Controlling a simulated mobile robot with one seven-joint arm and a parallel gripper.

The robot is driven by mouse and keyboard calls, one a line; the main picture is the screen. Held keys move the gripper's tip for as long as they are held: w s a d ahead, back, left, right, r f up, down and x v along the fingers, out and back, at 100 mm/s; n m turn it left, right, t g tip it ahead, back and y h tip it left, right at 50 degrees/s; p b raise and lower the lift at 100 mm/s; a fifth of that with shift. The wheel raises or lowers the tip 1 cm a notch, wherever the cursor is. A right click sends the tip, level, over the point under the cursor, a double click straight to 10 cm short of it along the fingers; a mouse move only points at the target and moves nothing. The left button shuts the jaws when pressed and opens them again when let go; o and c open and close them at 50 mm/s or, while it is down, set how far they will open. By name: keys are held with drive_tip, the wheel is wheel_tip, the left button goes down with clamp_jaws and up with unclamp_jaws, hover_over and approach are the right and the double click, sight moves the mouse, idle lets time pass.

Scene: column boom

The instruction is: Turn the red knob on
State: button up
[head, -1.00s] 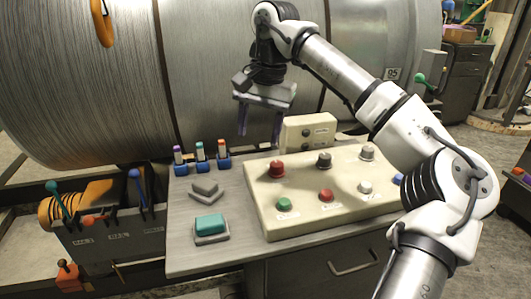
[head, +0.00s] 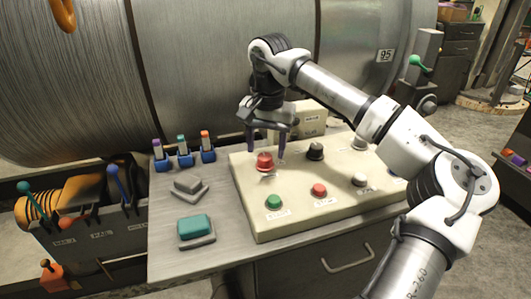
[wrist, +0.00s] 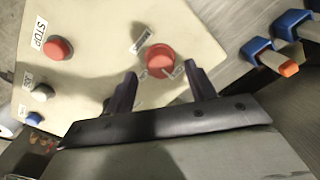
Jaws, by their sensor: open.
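The red knob (head: 264,162) stands at the back left of the cream control panel (head: 292,219). In the wrist view the red knob (wrist: 161,59) lies just beyond my fingertips, roughly midway between them. A pale mark shows near its lower side; I cannot read its setting. My gripper (head: 267,151) points down above the knob, open and empty, with one finger on each side of it in the head view. In the wrist view my gripper (wrist: 163,88) shows both fingers apart, and I see no contact with the knob.
A black knob (head: 315,151) stands right of the red one. Green (head: 274,202), red (head: 319,190) and white (head: 360,180) buttons line the front. Blue holders (head: 185,160) and a teal block (head: 195,225) sit left. A large drum (head: 60,90) stands behind.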

drive_tip(key=shift+a+f, duration=0.1)
drive_tip(key=shift+f, duration=1.35)
drive_tip(key=shift+c, duration=0.2)
drive_tip(key=c, duration=0.9)
